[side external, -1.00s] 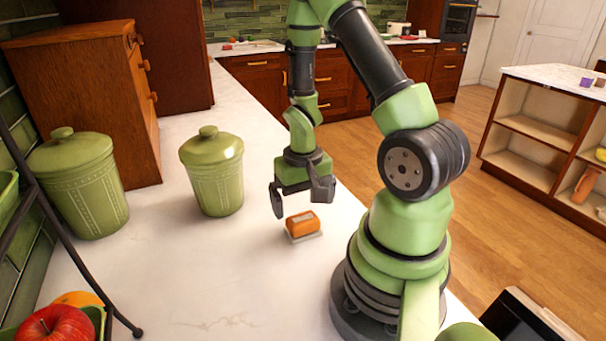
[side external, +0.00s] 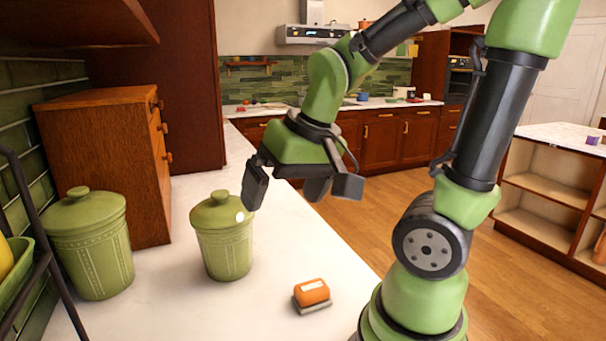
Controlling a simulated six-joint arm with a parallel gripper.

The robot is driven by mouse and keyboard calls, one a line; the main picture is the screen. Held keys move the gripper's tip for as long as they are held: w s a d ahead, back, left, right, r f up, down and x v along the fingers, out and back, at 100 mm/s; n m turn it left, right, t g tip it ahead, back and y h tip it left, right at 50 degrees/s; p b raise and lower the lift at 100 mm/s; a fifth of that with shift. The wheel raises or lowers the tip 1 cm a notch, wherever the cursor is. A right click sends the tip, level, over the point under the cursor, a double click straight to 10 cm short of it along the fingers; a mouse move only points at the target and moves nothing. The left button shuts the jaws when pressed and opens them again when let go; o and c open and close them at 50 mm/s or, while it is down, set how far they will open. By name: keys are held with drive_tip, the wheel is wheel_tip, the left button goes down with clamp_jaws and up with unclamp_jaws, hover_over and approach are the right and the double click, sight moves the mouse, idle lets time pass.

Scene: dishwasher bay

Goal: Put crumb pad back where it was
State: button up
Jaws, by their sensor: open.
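The crumb pad appears to be the small orange block (side external: 312,291) with a pale label on top. It rests on a thin grey base (side external: 313,308) on the white countertop, near the counter's right edge. My gripper (side external: 300,192) is open and empty, well above the orange block and a little to its left in the picture. Its dark fingers are spread apart and nothing is between them. No part of the orange block is hidden by the gripper.
A green lidded canister (side external: 222,245) stands left of the orange block, and a larger one (side external: 91,250) stands farther left. A wooden drawer cabinet (side external: 110,165) is behind them. A dark wire rack (side external: 40,240) is at the left edge. Countertop around the block is clear.

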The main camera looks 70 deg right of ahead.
drive_tip(key=s+a+r+n+t+y, duration=0.2)
drive_tip(key=s+a+r, duration=0.2)
drive_tip(key=a+r, duration=0.1)
drive_tip(key=shift+s+a+r+t, duration=0.2)
drive_tip(key=shift+s+a+t, duration=0.1)
drive_tip(key=shift+s+t, duration=0.1)
idle(0.9)
